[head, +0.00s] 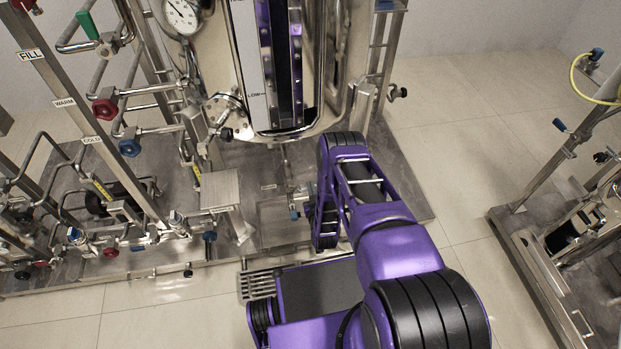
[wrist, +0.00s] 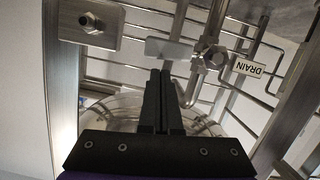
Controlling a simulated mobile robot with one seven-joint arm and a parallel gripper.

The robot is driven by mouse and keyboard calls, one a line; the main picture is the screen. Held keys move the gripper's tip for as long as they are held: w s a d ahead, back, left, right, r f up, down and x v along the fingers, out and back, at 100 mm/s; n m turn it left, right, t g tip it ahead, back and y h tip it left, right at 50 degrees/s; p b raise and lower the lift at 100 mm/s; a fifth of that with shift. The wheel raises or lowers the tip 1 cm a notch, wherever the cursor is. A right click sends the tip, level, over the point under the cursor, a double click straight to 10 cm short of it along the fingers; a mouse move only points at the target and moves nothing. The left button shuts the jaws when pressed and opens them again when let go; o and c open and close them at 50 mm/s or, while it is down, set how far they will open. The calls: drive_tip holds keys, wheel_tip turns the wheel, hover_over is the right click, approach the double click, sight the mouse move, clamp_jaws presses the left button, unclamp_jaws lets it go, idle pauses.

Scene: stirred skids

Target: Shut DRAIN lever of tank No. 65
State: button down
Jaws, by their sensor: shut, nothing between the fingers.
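In the wrist view my gripper (wrist: 160,73) is shut and empty, its two dark fingers side by side. Just beyond the fingertips a pale flat lever (wrist: 169,48) extends left from a metal valve (wrist: 209,57). I cannot tell whether the fingertips touch it. A white DRAIN label (wrist: 249,68), upside down in the picture, is right of the valve. In the head view the steel tank (head: 335,50) stands above a skid, and my purple arm reaches down beneath it. A small blue-handled part (head: 294,212) shows beside my arm's end; my fingers are hidden there. No tank number is readable.
Pipes with FILL (head: 31,55), WARM and COLD labels, and red and blue handles, crowd the left. Another skid (head: 535,270) is at the right, with bare tiled floor between.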

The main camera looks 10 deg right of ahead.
drive_tip(key=shift+f, duration=0.25)
